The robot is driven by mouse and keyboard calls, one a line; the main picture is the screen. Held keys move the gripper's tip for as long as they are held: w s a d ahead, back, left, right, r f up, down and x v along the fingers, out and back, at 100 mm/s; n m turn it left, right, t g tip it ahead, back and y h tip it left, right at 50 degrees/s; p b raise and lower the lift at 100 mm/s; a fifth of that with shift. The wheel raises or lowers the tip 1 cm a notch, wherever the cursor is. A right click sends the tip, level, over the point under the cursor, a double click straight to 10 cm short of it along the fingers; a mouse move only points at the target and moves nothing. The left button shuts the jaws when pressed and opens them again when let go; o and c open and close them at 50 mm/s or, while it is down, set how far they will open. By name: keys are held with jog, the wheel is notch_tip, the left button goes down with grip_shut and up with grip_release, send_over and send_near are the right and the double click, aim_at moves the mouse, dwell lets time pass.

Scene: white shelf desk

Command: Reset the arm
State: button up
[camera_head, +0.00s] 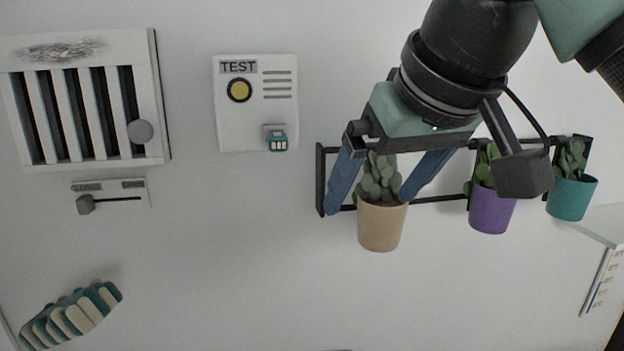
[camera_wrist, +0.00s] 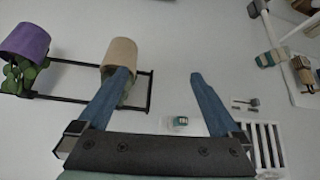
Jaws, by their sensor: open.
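My gripper (camera_head: 368,203) is open, with its two blue fingers spread apart and pointing down in the head view. It is in front of the black wall rack, and the beige pot (camera_head: 381,226) with a cactus shows between and below the fingers. In the wrist view my gripper (camera_wrist: 160,78) shows both fingers apart with bare wall between them. There the beige pot (camera_wrist: 121,53) is partly behind the left finger. Whether a finger touches the pot or rack I cannot tell.
A purple pot (camera_head: 491,210) and a teal pot (camera_head: 571,196) hang on the black rack (camera_head: 432,199). A TEST box (camera_head: 229,125), a slatted vent (camera_head: 88,160) and a slider (camera_head: 120,199) are on the wall at left. Teal and cream shapes (camera_head: 70,316) are at lower left. The lower middle is clear.

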jog(key=w+a+r+n+t+y+b, duration=0.1)
jog(key=w+a+n+t+y+b, duration=0.2)
jog(key=a, duration=0.4)
jog(key=w+a+t+y+b, duration=0.1)
jog(key=a+t+y+b, duration=0.3)
jog(key=a, duration=0.4)
jog(key=s+d+f+m+t+h+b, duration=0.1)
jog(key=s+d+m+t+h+b, duration=0.2)
jog(key=s+t, duration=0.3)
jog(key=s+d+f+m+t+h+b, duration=0.1)
jog(key=s+d+m+t+h+b, duration=0.2)
jog(key=s+d+t+h+b, duration=0.2)
jog(key=s+t+h, duration=0.1)
jog(key=s+t, duration=0.1)
jog(key=s, duration=0.1)
jog(key=shift+d+f+m+t, duration=0.15)
jog(key=shift+f+m+t, duration=0.15)
jog(key=shift+m, duration=0.1)
